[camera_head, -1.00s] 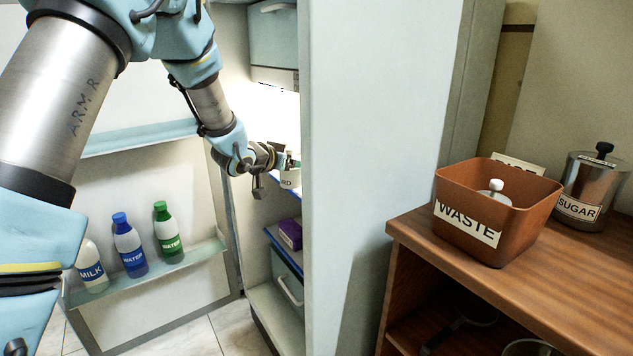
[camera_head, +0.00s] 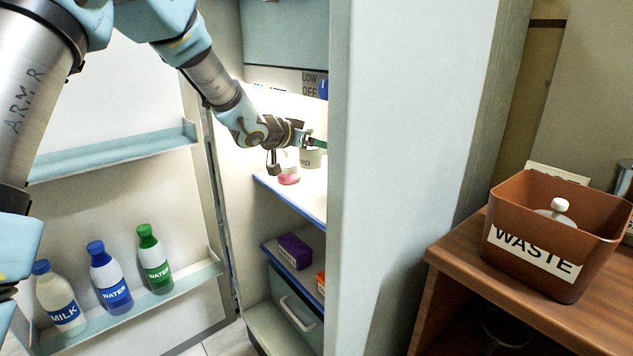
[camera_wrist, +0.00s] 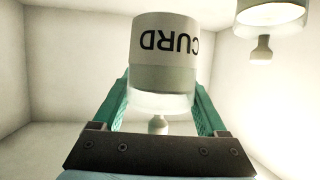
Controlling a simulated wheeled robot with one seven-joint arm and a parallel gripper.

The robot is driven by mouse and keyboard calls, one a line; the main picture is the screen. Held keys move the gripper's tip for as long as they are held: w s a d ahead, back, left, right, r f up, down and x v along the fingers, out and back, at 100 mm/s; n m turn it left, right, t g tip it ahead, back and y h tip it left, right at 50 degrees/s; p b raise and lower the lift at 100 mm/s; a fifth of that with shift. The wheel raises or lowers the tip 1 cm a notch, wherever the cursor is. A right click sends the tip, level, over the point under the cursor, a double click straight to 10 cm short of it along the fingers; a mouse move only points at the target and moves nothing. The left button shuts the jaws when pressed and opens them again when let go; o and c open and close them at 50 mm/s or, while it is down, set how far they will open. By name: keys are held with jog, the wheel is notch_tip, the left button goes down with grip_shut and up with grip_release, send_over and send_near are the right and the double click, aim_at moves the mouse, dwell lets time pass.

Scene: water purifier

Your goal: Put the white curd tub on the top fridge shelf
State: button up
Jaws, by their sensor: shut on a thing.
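The white curd tub (camera_wrist: 165,45), labelled CURD, is held between the two green fingers of my gripper (camera_wrist: 158,105) in the wrist view, and the lettering appears upside down there. In the head view my gripper (camera_head: 310,143) is inside the open fridge, shut on the tub (camera_head: 311,158). The tub is over the top shelf (camera_head: 318,200), which has a blue front edge. I cannot tell whether its base touches the shelf. The fridge side wall hides the right part of the shelf.
A small pink-and-white container (camera_head: 288,174) stands on the top shelf beside the tub. A purple box (camera_head: 295,251) and an orange item (camera_head: 320,283) are on the shelf below. The open door holds several bottles (camera_head: 109,280). A waste bin (camera_head: 553,235) stands on the wooden counter at right.

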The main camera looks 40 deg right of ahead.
notch_tip(320, 180, down, 8)
jog(key=shift+r+b, duration=0.2)
jog(key=shift+b, duration=0.15)
jog(key=shift+f, duration=0.1)
jog(key=o, duration=1.5)
jog(key=shift+a, duration=0.1)
jog(key=v, duration=1.2)
